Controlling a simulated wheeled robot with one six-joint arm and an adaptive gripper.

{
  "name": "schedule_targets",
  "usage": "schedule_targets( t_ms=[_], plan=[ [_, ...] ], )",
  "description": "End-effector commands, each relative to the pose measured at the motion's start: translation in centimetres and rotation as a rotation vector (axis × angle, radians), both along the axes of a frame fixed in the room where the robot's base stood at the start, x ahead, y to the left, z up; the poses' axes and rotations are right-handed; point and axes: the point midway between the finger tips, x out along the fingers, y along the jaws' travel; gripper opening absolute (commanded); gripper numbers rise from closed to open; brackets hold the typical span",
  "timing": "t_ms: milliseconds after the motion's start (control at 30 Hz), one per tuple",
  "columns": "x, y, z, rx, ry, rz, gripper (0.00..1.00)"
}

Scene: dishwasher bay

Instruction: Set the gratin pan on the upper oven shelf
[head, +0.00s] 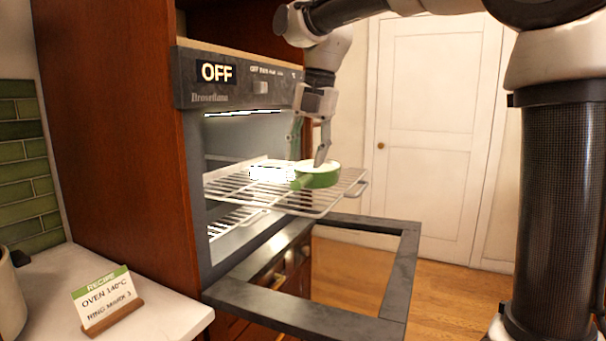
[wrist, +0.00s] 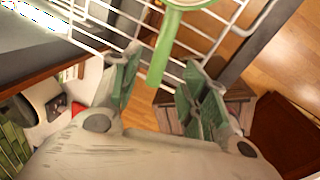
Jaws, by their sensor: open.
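The green gratin pan (head: 320,180) rests on the upper oven shelf (head: 345,194), a white wire rack pulled part way out of the oven. In the wrist view the pan (wrist: 188,2) is cut off by the top edge. Its pale green handle (wrist: 162,55) points toward my gripper (wrist: 163,78). The fingers are open, one on each side of the handle and apart from it. In the head view my gripper (head: 308,152) hangs over the pan's near-left side, its fingers partly in front of the pan.
The oven door (head: 390,290) is folded down as an open frame below the rack. A lower rack (head: 235,220) sits inside the oven. The display (head: 217,72) reads OFF. A recipe card (head: 105,300) on the counter reads OVEN 140°C. Open floor lies to the right.

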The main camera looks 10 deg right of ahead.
Motion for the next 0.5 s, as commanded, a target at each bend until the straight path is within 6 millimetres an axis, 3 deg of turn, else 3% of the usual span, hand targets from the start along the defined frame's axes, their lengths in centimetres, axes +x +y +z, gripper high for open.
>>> schedule_targets(
  t_ms=[200, 500],
  plan=[
    [-0.3, -0.5, 3.5, 0.0, -0.001, 0.0, 0.45],
    [-0.4, -0.8, 4.7, -0.001, 0.0, 0.0, 0.45]
  ],
)
